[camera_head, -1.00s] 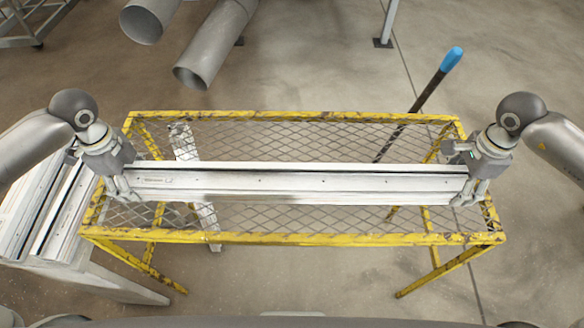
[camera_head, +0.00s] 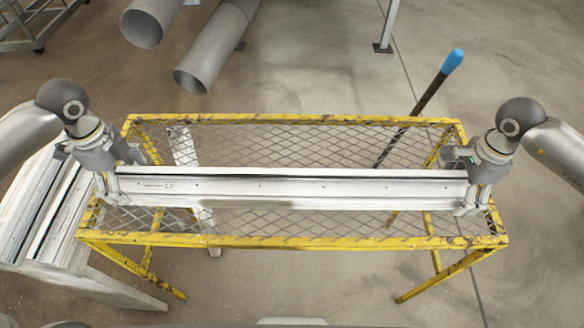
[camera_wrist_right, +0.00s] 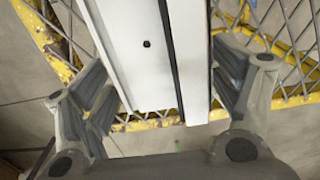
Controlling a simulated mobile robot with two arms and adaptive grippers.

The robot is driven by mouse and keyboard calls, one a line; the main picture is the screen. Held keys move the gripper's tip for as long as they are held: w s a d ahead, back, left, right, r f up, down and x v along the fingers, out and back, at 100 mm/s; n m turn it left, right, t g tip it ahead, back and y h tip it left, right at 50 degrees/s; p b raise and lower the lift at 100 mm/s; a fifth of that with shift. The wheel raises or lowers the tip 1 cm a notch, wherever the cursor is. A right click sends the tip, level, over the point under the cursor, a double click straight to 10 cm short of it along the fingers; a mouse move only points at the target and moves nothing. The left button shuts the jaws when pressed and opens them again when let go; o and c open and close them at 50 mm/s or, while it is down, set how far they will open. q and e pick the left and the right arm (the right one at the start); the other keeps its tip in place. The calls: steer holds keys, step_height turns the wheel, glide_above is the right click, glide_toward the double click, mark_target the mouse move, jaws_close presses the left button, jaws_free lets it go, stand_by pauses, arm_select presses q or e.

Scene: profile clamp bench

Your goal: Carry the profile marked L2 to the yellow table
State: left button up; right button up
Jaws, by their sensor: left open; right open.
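The long pale metal profile (camera_head: 300,188) lies lengthwise across the yellow table (camera_head: 330,241), with a small marking near its left end that looks like L2. My left gripper (camera_head: 108,190) is open at the profile's left end, its fingers around or beside that end. My right gripper (camera_head: 473,200) is open at the right end. In the right wrist view the profile (camera_wrist_right: 150,50) runs between the open fingers of the right gripper (camera_wrist_right: 165,95), with a gap to the right finger. The profile's underside is hidden, so its contact with the mesh cannot be fully seen.
A pale bench (camera_head: 90,280) with more profiles (camera_head: 45,215) stands at the left, close to the table. A blue-handled bar (camera_head: 452,62) leans behind the table at the right. Large grey pipes (camera_head: 215,50) are at the back. Mesh is free behind and before the profile.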

steer(key=shift+r, duration=0.3)
arm_select(q)
step_height(320, 180, up, 9)
arm_select(e)
step_height(320, 180, up, 12)
steer(key=shift+f, duration=0.25)
arm_select(q)
steer(key=shift+f, duration=0.1)
